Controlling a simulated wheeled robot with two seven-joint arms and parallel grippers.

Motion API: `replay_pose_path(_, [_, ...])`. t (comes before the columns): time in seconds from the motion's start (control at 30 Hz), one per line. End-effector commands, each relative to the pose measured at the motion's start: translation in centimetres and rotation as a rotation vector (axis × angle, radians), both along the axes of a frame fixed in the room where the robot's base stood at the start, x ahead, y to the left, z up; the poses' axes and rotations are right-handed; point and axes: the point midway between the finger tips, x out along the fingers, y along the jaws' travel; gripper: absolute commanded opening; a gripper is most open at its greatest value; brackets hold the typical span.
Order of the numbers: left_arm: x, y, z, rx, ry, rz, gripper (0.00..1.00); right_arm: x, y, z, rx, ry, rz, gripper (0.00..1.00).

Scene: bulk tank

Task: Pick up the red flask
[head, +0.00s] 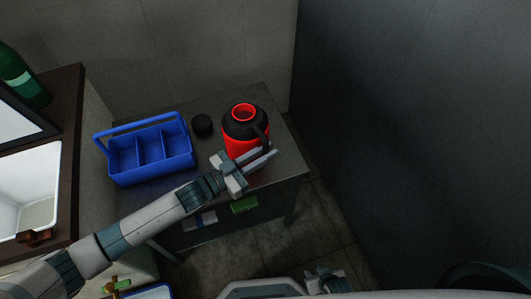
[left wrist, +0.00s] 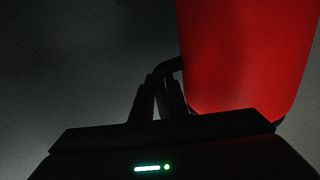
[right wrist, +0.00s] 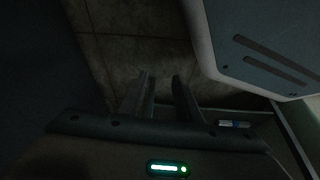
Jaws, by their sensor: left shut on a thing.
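The red flask (head: 243,148) has a black shoulder and a dark handle on its right side. It appears upright at the right part of the grey table (head: 283,160) in the head view. Its red body (left wrist: 245,55) fills the upper right of the left wrist view. My left gripper (head: 270,155) is at the near right side of the flask, its fingers close together and shut on the dark handle (left wrist: 174,66). The fingers hide part of the handle and the lower body. My right gripper (right wrist: 160,82) is open and empty, low above the floor, away from the table.
A blue caddy (head: 150,150) with three compartments stands left of the flask. A small black round object (head: 201,125) sits between them. A sink counter with a green bottle (head: 22,78) is at the left. A dark wall (head: 410,120) rises at the right.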

Motion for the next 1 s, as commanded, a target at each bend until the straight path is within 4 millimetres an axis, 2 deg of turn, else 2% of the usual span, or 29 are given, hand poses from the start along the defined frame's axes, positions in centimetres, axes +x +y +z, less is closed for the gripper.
replay_pose_path(0.17, [0.1,0.0,1.5,-0.003,-0.01,-0.002,0.0,0.1,0.6,0.1,0.008,0.001,-0.003,0.31])
replay_pose_path(0.4, [0.0,-0.1,3.4,-0.004,-0.011,-0.003,0.0,0.2,0.3,0.1,0.004,0.002,-0.002,0.31])
replay_pose_path(0.8, [-2.2,-3.2,5.5,-0.005,-0.009,-0.003,0.0,0.2,-0.9,0.0,-0.013,0.007,0.003,0.31])
replay_pose_path(1.0, [-3.3,-4.8,6.6,-0.005,-0.009,-0.002,0.0,0.1,-1.0,0.0,-0.013,0.012,0.002,0.31])
